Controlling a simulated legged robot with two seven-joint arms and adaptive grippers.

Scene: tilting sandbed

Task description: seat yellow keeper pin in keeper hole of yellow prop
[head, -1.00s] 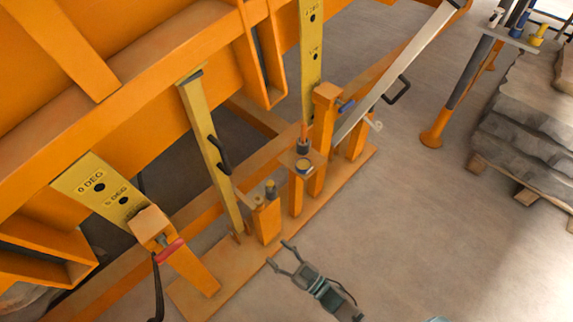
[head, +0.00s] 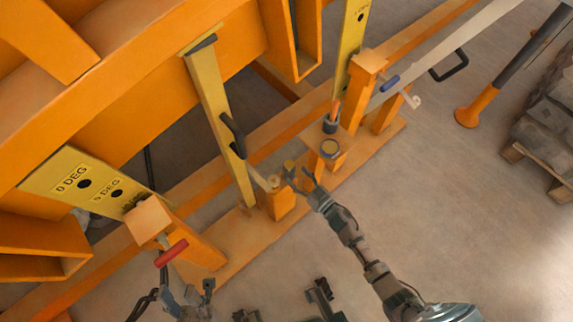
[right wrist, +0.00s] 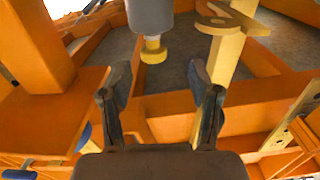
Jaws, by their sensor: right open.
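The yellow prop (head: 212,100) stands tilted from the orange frame down to the base beam, with a black handle on its side. It also shows in the right wrist view (right wrist: 230,60), with a flat yellow bracket (right wrist: 222,18) beside it. The yellow keeper pin appears to be the small yellow knob (head: 290,165) over the short orange post; in the right wrist view a yellow end (right wrist: 152,52) shows below a grey cylinder. My right gripper (head: 303,176) is open beside it, fingers (right wrist: 158,80) apart and empty. My left gripper (head: 186,290) is near the bottom-left; its jaws are unclear.
A short orange post (head: 283,203) stands beside the prop's foot. A red handle (head: 172,252) is above my left gripper. Open floor (head: 460,210) lies to the right.

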